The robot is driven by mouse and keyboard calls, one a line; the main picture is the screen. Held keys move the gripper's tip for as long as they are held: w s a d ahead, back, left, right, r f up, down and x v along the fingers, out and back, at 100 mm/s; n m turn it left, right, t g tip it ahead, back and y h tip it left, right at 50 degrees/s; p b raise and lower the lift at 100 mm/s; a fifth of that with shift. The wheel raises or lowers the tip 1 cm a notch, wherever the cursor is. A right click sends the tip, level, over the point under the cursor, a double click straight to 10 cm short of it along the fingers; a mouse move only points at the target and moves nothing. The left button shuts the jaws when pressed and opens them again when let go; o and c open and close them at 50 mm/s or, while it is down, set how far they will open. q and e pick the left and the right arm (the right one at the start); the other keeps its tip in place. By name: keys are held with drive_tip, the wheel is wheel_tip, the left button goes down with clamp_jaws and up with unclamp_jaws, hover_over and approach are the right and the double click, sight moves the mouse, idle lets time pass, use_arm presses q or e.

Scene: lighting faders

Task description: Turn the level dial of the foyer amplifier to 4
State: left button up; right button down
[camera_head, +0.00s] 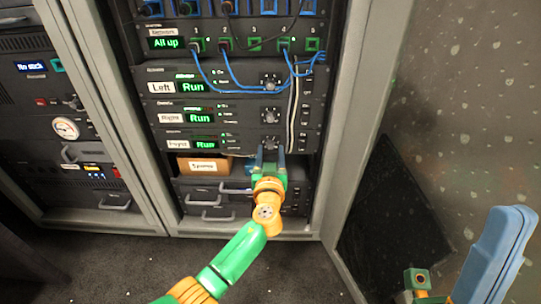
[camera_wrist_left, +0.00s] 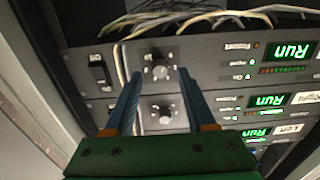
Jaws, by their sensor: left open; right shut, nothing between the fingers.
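The foyer amplifier (camera_head: 232,135) is the lowest of three stacked units with green "Run" displays in the head view. Its level dial (camera_head: 271,143) is a dark round knob at the right of its panel. In the left wrist view, which shows the rack upside down, the dial (camera_wrist_left: 159,69) appears between the fingertips. My left gripper (camera_head: 269,157) is open in front of the dial; its blue fingers (camera_wrist_left: 160,76) straddle it in the picture. I cannot tell whether they touch it. The dial's numbers are too small to read. My right gripper (camera_head: 497,250) is shut and empty, far right.
The Right amplifier (camera_head: 232,112) and Left amplifier (camera_head: 232,88) sit above, with similar dials. Blue cables (camera_head: 240,83) hang above and pale cables (camera_wrist_left: 195,20) run beyond the foyer unit in the wrist view. A cardboard box (camera_head: 204,166) sits on the shelf below.

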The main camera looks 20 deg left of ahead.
use_arm(q)
drive_tip(key=shift+w+a, duration=0.25)
drive_tip(key=shift+w, duration=0.35)
clamp_jaws()
